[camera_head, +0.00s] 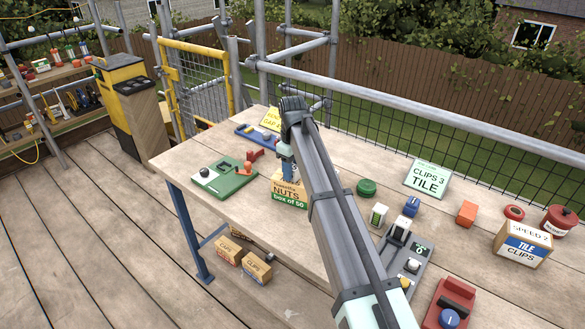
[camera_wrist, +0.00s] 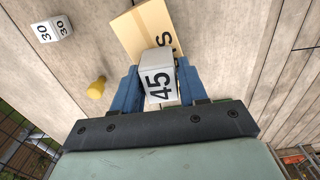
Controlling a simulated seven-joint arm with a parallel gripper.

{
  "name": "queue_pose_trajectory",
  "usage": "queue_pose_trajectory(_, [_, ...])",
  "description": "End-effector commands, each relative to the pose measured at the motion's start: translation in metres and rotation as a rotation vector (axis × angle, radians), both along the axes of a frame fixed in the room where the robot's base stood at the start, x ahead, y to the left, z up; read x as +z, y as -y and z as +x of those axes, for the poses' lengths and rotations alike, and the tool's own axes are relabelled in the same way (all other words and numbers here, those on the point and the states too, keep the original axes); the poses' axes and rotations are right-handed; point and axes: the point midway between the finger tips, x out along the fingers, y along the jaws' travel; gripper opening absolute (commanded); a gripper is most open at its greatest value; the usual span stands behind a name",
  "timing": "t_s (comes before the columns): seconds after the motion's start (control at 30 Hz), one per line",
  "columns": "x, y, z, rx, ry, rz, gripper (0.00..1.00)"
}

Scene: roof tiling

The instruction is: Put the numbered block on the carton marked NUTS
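The carton marked NUTS (camera_head: 290,200) stands on the workbench below my gripper (camera_head: 287,170), with its front label visible in the head view. In the wrist view a white block numbered 45 (camera_wrist: 160,88) sits between my gripper's two blue fingers (camera_wrist: 160,82), which are closed against its sides. Behind the block in that view lies the tan carton (camera_wrist: 135,30), with an S showing. The block is over the carton; I cannot tell whether it touches it. In the head view my arm and fingers hide the block.
A green board (camera_head: 225,180) lies left of the carton and a green round lid (camera_head: 366,187) right of it. A white block numbered 30 (camera_wrist: 46,30) and a yellow knob-like piece (camera_wrist: 97,88) show in the wrist view.

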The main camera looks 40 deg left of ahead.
Motion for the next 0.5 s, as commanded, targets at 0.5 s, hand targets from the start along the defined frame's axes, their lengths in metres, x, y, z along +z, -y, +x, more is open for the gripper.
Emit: queue_pose_trajectory(0.5, [0.0022,0.0,0.0,0.0,0.0,0.0,0.66])
